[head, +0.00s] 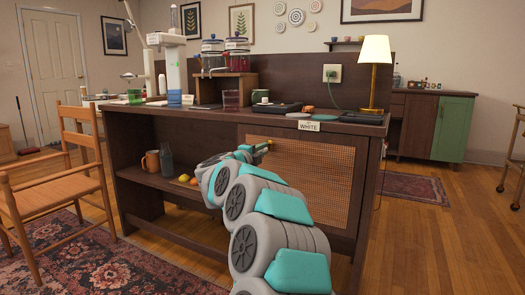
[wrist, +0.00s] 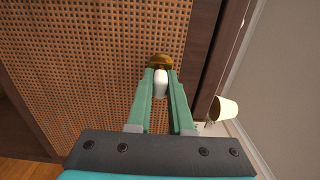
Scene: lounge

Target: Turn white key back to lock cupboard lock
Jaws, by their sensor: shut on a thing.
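The white key (wrist: 160,84) sits between the fingertips of my gripper (wrist: 161,88) in the wrist view, which is shut on it. Its front end meets the round brass cupboard lock (wrist: 159,61) on the woven door. The key's shaft and the keyhole are hidden, so I cannot tell the lock's state. In the head view the cupboard door (head: 312,178) has a cane panel in a dark frame and looks closed. My gripper (head: 262,147) reaches the door's upper left there, by a brass spot. A label reading WHITE (head: 310,126) is on the counter edge above.
The counter above holds a lamp (head: 375,70), a black tray (head: 277,108), jars (head: 237,60) and a drink dispenser (head: 175,75). The open shelf at left holds an orange mug (head: 151,163), a bottle (head: 167,158) and fruit. A wooden chair (head: 62,170) stands at left.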

